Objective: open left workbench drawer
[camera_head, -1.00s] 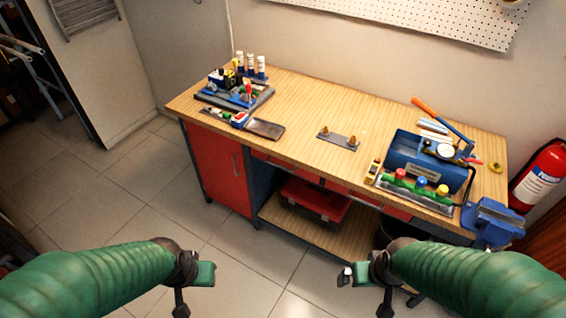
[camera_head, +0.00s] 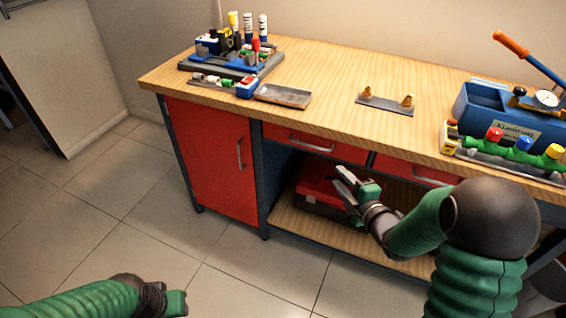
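The workbench (camera_head: 330,75) has a wooden top and a red cabinet door (camera_head: 212,160) at its left. Right of the door, under the top, the left red drawer (camera_head: 300,141) with a metal handle appears closed. Another red drawer (camera_head: 418,173) is farther right, partly hidden by my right arm. My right gripper (camera_head: 343,181) is just below the left drawer, apart from its handle, with its fingers apart and nothing between them. My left gripper (camera_head: 178,303) is low at the bottom edge, far from the bench; its fingers are not clear.
A red toolbox (camera_head: 318,189) stands on the lower shelf, behind my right gripper. On the top are a tool tray (camera_head: 232,62), a metal plate with brass fittings (camera_head: 386,102) and a blue pump (camera_head: 510,115). The floor left of the bench is clear.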

